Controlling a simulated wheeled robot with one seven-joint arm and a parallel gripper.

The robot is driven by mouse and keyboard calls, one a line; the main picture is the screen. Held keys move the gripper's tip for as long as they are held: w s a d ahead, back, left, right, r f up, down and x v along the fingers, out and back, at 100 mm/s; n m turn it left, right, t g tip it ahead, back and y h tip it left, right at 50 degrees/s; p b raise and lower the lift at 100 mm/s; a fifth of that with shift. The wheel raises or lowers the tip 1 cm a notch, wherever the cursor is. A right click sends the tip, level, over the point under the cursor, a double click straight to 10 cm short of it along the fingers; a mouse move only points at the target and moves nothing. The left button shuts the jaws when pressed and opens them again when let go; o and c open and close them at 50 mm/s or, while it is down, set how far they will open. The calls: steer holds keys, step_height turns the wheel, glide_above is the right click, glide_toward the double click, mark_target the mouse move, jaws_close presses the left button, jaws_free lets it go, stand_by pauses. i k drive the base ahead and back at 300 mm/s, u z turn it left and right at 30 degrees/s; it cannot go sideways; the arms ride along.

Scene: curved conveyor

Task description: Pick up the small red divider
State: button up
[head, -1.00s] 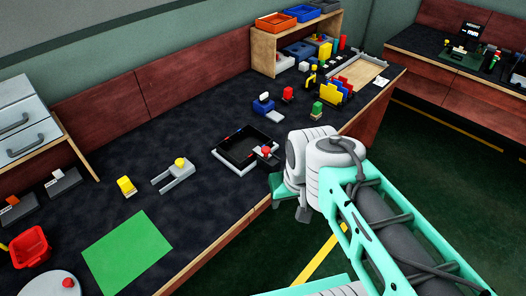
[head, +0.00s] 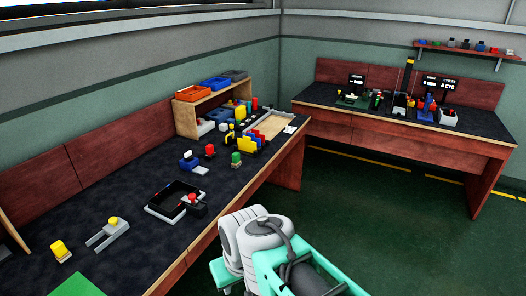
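Several upright coloured panels that look like dividers stand together at the far end of the left bench: a yellow one (head: 245,141) in front, with red (head: 258,134) and blue ones close behind. The red panel is partly hidden by its neighbours, and its size is hard to judge. A separate small red piece (head: 210,149) stands nearer, left of the panels; I cannot tell whether it is a divider. My arm comes in at the bottom centre, off the bench's front edge. My gripper does not show.
A black tray (head: 152,209) with a red-topped block (head: 193,200) lies near the bench front. A shelf (head: 178,108) with orange and blue bins stands behind the panels. A second bench (head: 400,130) is at the back right. Green floor between is clear.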

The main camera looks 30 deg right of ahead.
mark_target(258, 133)
steer(key=u, duration=0.15)
steer(key=k, duration=0.4)
steer(key=z, duration=1.4)
steer(key=i, duration=1.6)
steer(key=z, duration=0.4)
steer(key=i, duration=1.1)
steer(key=u, duration=1.8)
